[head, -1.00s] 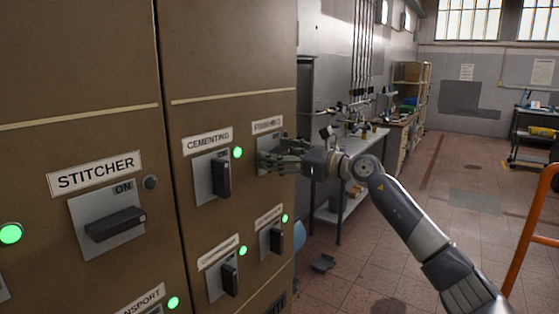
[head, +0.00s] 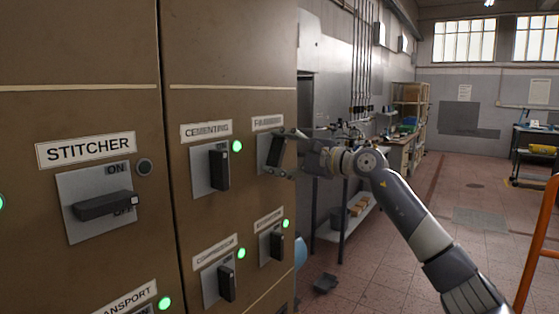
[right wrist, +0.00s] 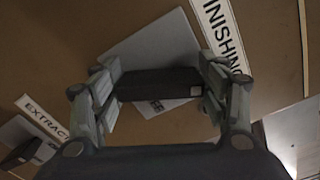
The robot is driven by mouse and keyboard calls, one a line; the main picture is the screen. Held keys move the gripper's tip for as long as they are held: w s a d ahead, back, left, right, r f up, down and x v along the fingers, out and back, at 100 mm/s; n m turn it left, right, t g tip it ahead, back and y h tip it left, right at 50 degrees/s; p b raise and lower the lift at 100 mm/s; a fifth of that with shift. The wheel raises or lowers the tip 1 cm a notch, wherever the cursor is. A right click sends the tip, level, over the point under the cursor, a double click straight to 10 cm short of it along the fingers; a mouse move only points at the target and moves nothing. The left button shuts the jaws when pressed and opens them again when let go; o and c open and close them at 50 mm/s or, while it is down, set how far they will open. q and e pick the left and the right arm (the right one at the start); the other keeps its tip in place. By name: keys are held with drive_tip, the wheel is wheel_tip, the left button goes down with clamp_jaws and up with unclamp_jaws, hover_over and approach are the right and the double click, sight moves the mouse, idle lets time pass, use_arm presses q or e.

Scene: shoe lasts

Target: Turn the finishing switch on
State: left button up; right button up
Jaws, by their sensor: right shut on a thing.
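The finishing switch (head: 276,150) is on the brown cabinet's right door, under the FINISHING label (head: 268,123). Its dark handle stands near vertical, a little tilted, in the head view. My right gripper (head: 286,153) is at the switch, with one finger at the handle's upper end and one at its lower end. In the right wrist view the dark handle (right wrist: 158,84) lies between the two fingers (right wrist: 160,92), which are shut on its ends. The FINISHING label (right wrist: 222,35) is beside it. I see no lamp for this switch; my gripper may hide it. My left gripper is not in view.
The cementing switch (head: 219,168) is upright, its lamp (head: 237,146) green. More switches with green lamps sit below. A workbench (head: 350,217) stands behind my arm; an orange rail (head: 540,240) is at right.

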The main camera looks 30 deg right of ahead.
drive_tip(key=n+b, duration=0.1)
drive_tip(key=n, duration=0.4)
drive_tip(key=shift+b, duration=0.35)
drive_tip(key=shift+n, duration=0.3)
drive_tip(key=o, duration=1.1)
drive_tip(key=shift+a+f, duration=0.1)
drive_tip(key=shift+c, duration=0.2)
drive_tip(key=shift+s+d+f, duration=0.1)
drive_tip(key=shift+s+d, duration=0.25)
drive_tip(key=shift+s, duration=0.1)
drive_tip(key=v, duration=1.1)
